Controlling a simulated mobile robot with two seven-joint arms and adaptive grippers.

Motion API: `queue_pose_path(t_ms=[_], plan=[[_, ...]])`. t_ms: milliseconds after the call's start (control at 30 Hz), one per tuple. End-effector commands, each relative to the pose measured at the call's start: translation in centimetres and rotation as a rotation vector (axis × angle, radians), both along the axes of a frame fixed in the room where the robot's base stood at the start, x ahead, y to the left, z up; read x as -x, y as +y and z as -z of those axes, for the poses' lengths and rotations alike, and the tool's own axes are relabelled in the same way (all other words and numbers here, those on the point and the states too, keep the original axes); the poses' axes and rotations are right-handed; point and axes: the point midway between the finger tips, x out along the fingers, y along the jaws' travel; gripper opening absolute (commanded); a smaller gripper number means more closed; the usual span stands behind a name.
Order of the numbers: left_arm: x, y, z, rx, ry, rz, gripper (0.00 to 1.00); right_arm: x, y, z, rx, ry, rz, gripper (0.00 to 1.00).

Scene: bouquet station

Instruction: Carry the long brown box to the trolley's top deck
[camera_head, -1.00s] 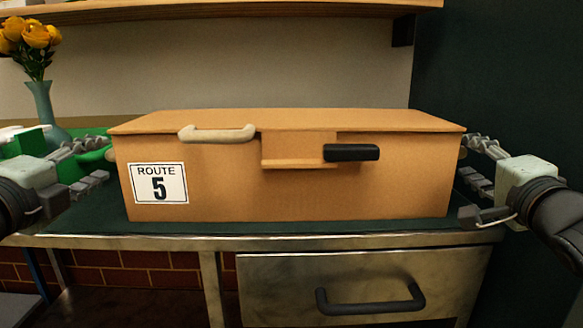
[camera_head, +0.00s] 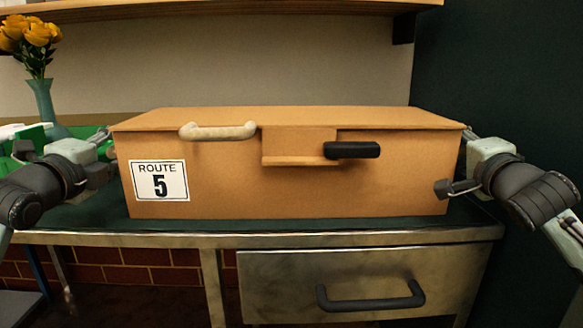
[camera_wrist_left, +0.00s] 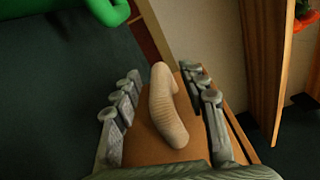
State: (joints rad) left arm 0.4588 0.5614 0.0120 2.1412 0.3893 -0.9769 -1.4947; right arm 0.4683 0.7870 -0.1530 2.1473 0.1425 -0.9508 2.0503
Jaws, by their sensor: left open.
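The long brown box (camera_head: 300,190) rests level on the dark green worktop. Its front has a "ROUTE 5" label (camera_head: 159,181), a beige handle (camera_head: 217,132) and a black handle (camera_head: 352,150). My left gripper (camera_head: 104,143) is at the box's left end. In the left wrist view its open fingers (camera_wrist_left: 163,76) stand either side of a beige ribbed handle (camera_wrist_left: 168,115) on the brown surface; contact cannot be told.
A vase (camera_head: 44,105) with yellow flowers stands behind left, by green items (camera_head: 30,145). A wooden shelf (camera_head: 230,9) hangs above. A metal drawer (camera_head: 370,280) with a dark handle is below the worktop (camera_head: 270,226). A dark wall (camera_head: 500,80) is at the right.

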Motion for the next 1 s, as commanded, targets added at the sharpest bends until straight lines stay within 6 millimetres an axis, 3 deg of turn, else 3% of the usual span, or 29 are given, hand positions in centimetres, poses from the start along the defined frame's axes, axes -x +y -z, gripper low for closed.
queue_pose_path(t_ms=[167, 500, 1000], plan=[[0.02, 0.01, -0.02, 0.0, 0.0, 0.0, 0.42, 0.02, 0.0, 0.0, 0.0, 0.0, 0.0, 0.41], [0.04, 0.02, -0.01, 0.0, 0.0, 0.0, 0.0, 0.04, 0.02, 0.03, 0.0, 0.0, 0.0, 0.0], [0.06, 0.05, -0.25, -0.001, -0.003, 0.0, 0.0, 0.04, 0.02, -0.14, 0.001, -0.002, 0.0, 0.0]])
